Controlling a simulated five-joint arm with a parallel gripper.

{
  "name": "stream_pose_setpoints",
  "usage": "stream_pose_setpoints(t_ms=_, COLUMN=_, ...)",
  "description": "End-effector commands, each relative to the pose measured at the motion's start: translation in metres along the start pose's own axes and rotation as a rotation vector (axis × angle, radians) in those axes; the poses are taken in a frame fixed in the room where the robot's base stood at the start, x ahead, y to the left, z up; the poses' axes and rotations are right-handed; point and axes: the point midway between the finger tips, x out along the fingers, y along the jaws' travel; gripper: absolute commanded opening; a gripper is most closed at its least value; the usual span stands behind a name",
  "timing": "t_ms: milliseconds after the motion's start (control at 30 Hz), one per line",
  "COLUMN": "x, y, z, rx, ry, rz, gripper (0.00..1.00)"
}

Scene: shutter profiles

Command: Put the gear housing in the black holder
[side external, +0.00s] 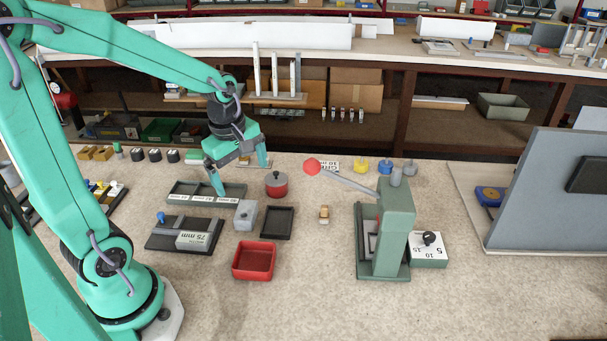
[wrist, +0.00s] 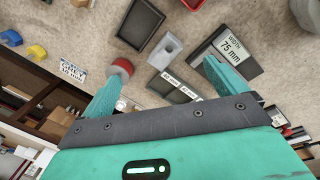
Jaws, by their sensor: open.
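The gear housing, which I take to be the small grey block with a round opening (side external: 245,215), stands on the bench. The black holder (side external: 277,223) is a shallow rectangular tray just right of it, and looks empty. My gripper (side external: 240,177) is open and empty, above and behind the housing in the side view. In the wrist view, the grey housing (wrist: 164,48) lies beyond the gap between my spread fingers (wrist: 166,72). The black holder (wrist: 140,24) shows up and left of it there. Neither finger appears to touch the housing.
A red-and-grey round pot (side external: 276,185) stands behind the holder, and a red tray (side external: 254,261) in front. A dark 75 mm stand (side external: 180,236) and a labelled long tray (side external: 200,194) lie left. A green lever press (side external: 392,230) stands right. Front bench is clear.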

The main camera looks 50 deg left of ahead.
Motion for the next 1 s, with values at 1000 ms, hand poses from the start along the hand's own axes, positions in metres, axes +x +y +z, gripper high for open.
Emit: stream_pose_setpoints(t_ms=1000, x=0.083, y=0.006, z=-0.034, rx=-0.691, ry=0.030, rz=-0.145, gripper=0.97)
